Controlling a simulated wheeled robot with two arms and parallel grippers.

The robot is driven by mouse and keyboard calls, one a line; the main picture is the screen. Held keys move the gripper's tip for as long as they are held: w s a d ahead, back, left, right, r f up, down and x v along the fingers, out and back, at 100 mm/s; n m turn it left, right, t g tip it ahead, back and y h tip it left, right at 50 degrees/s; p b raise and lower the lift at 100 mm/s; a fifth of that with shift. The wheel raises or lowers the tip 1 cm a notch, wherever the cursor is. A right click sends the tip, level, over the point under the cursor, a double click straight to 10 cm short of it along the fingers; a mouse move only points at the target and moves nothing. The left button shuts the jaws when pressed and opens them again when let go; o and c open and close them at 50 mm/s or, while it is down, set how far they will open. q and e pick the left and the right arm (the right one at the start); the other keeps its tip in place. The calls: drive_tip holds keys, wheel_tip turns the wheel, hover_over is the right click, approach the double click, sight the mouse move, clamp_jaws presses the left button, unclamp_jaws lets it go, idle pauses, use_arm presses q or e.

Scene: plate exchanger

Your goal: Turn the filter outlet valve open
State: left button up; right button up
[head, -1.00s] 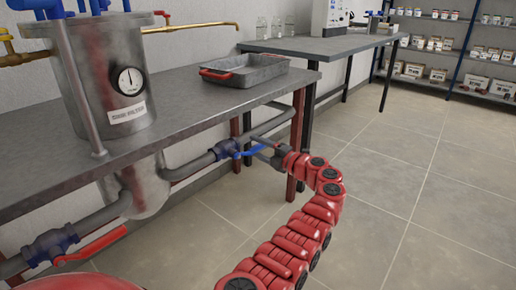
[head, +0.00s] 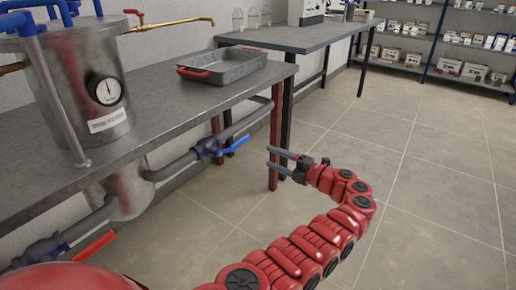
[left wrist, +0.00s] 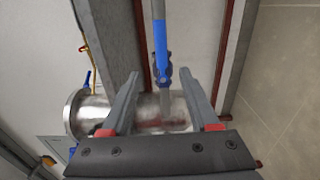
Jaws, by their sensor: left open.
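A valve (head: 206,149) with a blue lever handle (head: 235,145) sits on the grey pipe right of the metal tank, below the bench edge. In the left wrist view the blue handle (left wrist: 160,40) lies about in line with the pipe, running up from the valve body (left wrist: 163,76). My left gripper (head: 270,157) is open and empty, its fingers apart. It is to the right of the handle in the head view, not touching it. In the left wrist view its fingers (left wrist: 160,85) frame the pipe below the valve from a distance. My right gripper is not in view.
A second valve (head: 42,250) with a red handle (head: 94,245) is at lower left. The tank (head: 85,80) stands through the bench (head: 165,100), which holds a tray (head: 235,66). A red-brown bench leg (head: 275,135) stands behind my gripper. The floor to the right is clear.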

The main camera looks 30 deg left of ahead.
use_arm(q)
drive_tip(key=shift+s+d, duration=0.1)
drive_tip(key=shift+d, duration=1.4)
